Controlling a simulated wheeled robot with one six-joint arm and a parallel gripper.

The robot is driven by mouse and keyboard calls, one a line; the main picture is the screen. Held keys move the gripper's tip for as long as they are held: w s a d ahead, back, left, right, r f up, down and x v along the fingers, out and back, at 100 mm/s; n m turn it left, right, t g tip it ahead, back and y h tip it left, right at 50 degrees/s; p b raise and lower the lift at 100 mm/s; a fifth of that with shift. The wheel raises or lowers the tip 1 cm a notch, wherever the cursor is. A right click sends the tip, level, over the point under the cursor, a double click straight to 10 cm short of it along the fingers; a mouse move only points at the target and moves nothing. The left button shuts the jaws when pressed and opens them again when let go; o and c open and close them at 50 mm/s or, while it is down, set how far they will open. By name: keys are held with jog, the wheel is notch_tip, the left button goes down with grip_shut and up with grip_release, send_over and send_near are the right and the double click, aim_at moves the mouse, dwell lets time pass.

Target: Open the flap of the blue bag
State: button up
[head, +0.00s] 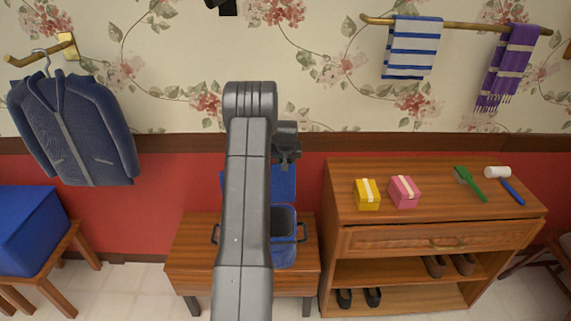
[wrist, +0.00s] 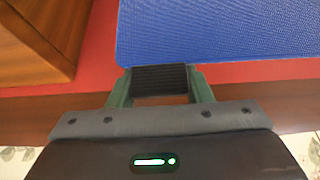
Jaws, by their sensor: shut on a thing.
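The blue bag (head: 285,257) stands on the wooden bench, partly hidden behind my arm. Its flap (head: 285,184) is raised at the back, and the dark inside of the bag shows below it. My gripper (head: 288,162) is at the flap's upper edge. In the wrist view the flap (wrist: 215,30) fills the top, and my gripper (wrist: 160,82) is shut at its edge, with a dark ribbed strip between the fingers. My arm hides the flap's left part in the head view.
The bench (head: 190,258) has bare wood left of the bag. A wooden cabinet (head: 435,212) stands close on the right, with a yellow box (head: 367,196), a pink box (head: 404,193) and brushes on top. A jacket (head: 75,130) hangs at left above a blue box (head: 30,230).

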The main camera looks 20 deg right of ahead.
jog(key=shift+w+f, duration=0.25)
dwell(0.3)
jog(key=o, duration=0.6)
jog(key=shift+o, duration=0.2)
jog(key=shift+r, duration=0.1)
jog(key=b+v, duration=0.2)
jog(key=v, duration=1.1)
jog(key=shift+r, duration=0.35)
